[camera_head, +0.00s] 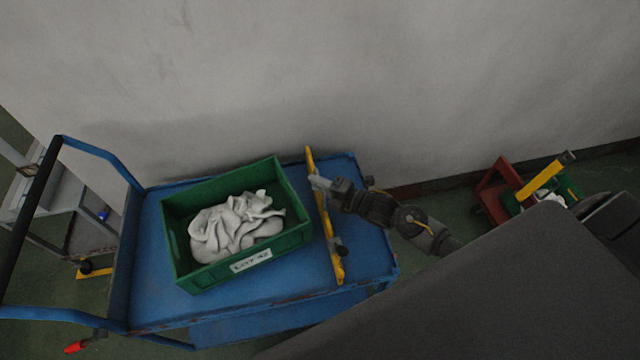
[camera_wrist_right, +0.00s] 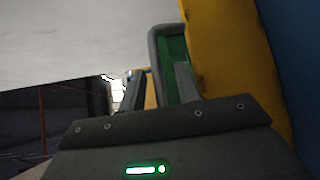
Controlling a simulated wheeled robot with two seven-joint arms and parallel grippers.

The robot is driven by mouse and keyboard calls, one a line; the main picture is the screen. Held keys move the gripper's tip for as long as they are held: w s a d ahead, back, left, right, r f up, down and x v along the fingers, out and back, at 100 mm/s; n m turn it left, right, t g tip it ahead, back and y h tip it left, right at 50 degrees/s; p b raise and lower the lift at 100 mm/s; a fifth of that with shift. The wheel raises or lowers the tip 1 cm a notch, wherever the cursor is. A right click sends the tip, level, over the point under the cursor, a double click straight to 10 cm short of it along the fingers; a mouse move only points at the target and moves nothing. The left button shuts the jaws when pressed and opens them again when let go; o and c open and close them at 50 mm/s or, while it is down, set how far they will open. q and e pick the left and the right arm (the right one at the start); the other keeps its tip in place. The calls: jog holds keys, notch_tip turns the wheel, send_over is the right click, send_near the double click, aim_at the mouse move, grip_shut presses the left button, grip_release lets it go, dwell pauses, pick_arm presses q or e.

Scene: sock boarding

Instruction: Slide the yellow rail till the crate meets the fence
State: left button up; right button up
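The yellow rail (camera_head: 325,222) lies across the blue cart top, just right of the crate, with a dark knob near its lower end. The green crate (camera_head: 183,268) stands on the cart, holding pale crumpled socks (camera_head: 236,228). A narrow strip of blue shows between parts of the crate and the rail. My right gripper (camera_head: 318,184) is at the rail's upper part, coming from the right. In the right wrist view, the rail (camera_wrist_right: 222,65) is close beside the fingers; whether they grip anything is unclear. I cannot clearly identify a fence. My left gripper is out of view.
The blue cart (camera_head: 150,300) has a raised handle frame (camera_head: 100,152) at its left end, with bare surface left of the crate. A grey wall (camera_head: 330,80) runs behind it. A red trolley (camera_head: 494,185) stands at the right.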

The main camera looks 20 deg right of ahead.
jog(key=b+v, duration=0.1)
jog(key=v, duration=0.9)
jog(key=shift+s+d+b, duration=0.25)
jog(key=shift+s+b, duration=0.05)
